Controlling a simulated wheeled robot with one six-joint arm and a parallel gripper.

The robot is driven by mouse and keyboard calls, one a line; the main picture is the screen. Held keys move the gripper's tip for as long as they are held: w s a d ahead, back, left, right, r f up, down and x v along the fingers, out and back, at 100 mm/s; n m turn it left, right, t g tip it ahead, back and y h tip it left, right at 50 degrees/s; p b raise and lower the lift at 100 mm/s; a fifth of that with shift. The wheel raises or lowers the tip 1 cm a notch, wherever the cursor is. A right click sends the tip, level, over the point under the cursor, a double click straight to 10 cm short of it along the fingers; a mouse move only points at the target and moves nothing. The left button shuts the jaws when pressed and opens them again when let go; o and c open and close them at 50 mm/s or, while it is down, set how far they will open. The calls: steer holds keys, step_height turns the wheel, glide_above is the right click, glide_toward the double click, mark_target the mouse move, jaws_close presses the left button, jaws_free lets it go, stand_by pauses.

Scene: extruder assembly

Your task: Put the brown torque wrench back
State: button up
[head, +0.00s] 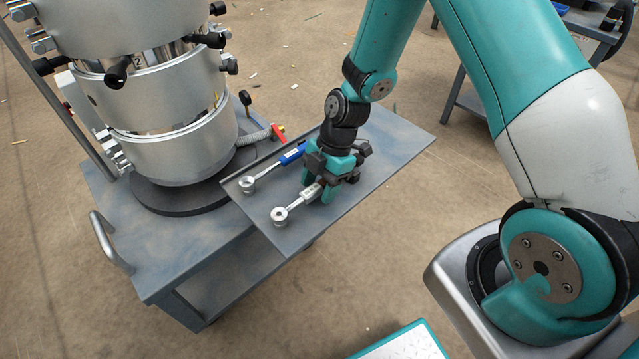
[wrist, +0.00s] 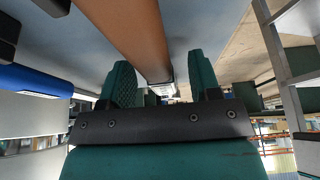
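The brown torque wrench lies on the grey tray (head: 375,165); its silver head (head: 281,215) and pale label section show near the tray's front edge. Its brown handle (wrist: 128,35) shows in the wrist view, running at a slant down to between my fingers. My gripper (head: 318,186) is low at the tray, over the handle, which it hides in the head view. In the wrist view my gripper (wrist: 162,78) has its fingers apart, one on each side of the handle, with a visible gap on the right. Finger contact is not clear.
A blue-handled torque wrench (head: 290,156) lies beside it on the tray, close to my gripper. A large silver extruder cylinder (head: 185,150) stands on a grey cart (head: 165,255) at the left. The tray's right part is clear.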

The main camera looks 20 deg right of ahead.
steer(key=p+v, duration=0.1)
steer(key=v, duration=1.6)
steer(key=s+a+r+m+p, duration=0.3)
steer(key=s+r+m, duration=0.2)
steer(key=s+r, duration=0.2)
steer(key=s+a+r+m+t+p, duration=0.1)
steer(key=s+a+r+m+p, duration=0.3)
steer(key=s+r, duration=0.3)
steer(key=s+a+r+m+p, duration=0.4)
steer(key=s+r, duration=0.3)
steer(key=r, duration=0.3)
steer(key=shift+a+r+m+t, duration=0.3)
steer(key=shift+r+m, duration=0.1)
steer(key=shift+m, duration=0.4)
